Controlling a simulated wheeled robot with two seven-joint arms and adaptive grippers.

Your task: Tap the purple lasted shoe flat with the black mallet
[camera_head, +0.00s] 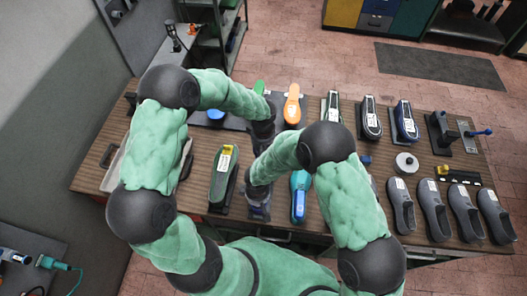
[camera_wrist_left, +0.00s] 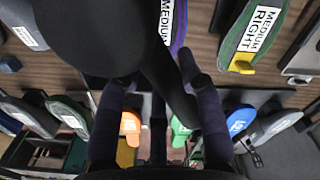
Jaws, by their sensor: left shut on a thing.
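In the left wrist view, the purple lasted shoe (camera_wrist_left: 179,30) shows as a narrow purple edge with a white "MEDIUM" label, partly hidden behind the mallet. The black mallet (camera_wrist_left: 85,35) fills the upper left of that view, its dark handle running down between the fingers. My left gripper (camera_wrist_left: 155,78) is shut on the mallet. In the head view my left gripper (camera_head: 263,137) is over the middle of the bench; I cannot make out the mallet or the purple shoe there. My right gripper (camera_head: 258,208) is near the bench's front edge, and its jaw opening is unclear.
On the wooden bench (camera_head: 340,205), a green shoe (camera_head: 222,182) is left of my right gripper and a blue one (camera_head: 299,196) is right of it. An orange last (camera_head: 292,106) stands behind. Several dark shoes and a black press (camera_head: 441,130) occupy the right side.

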